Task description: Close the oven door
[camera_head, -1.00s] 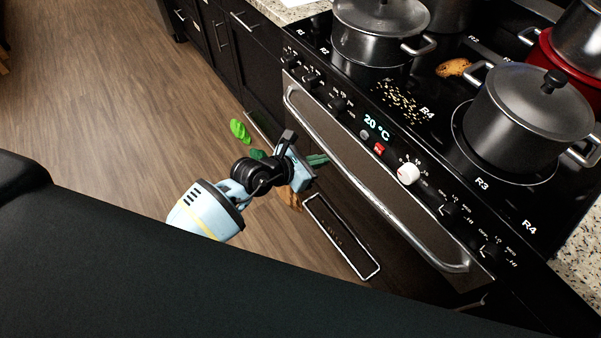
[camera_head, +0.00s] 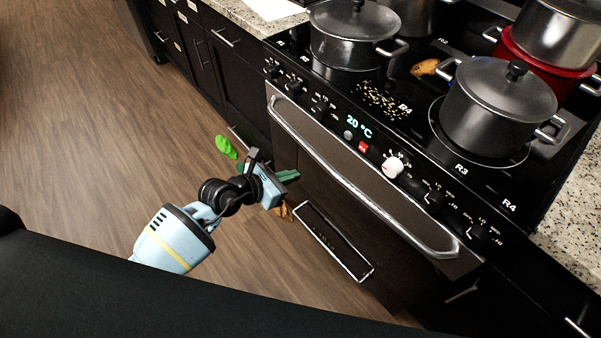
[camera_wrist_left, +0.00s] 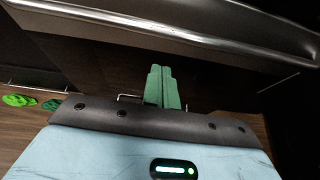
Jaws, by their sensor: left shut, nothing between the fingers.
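The oven (camera_head: 350,190) is a dark range front with a long silver handle (camera_head: 360,190) below its control panel. How far its door stands open, if at all, I cannot tell. My left gripper (camera_head: 288,176) is shut and empty, with green fingers, low in front of the oven and to the left of the handle in the head view. In the left wrist view its fingers (camera_wrist_left: 163,88) point at the dark oven front, below the handle (camera_wrist_left: 170,30), with no clear contact. My right gripper is not in view.
Pots (camera_head: 498,105) stand on the cooktop, with small yellowish grains (camera_head: 382,99) and a brown item (camera_head: 425,67). A bright green item (camera_head: 226,147) and a brown item (camera_head: 285,211) lie low by the gripper. Wooden floor (camera_head: 90,110) at left is clear.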

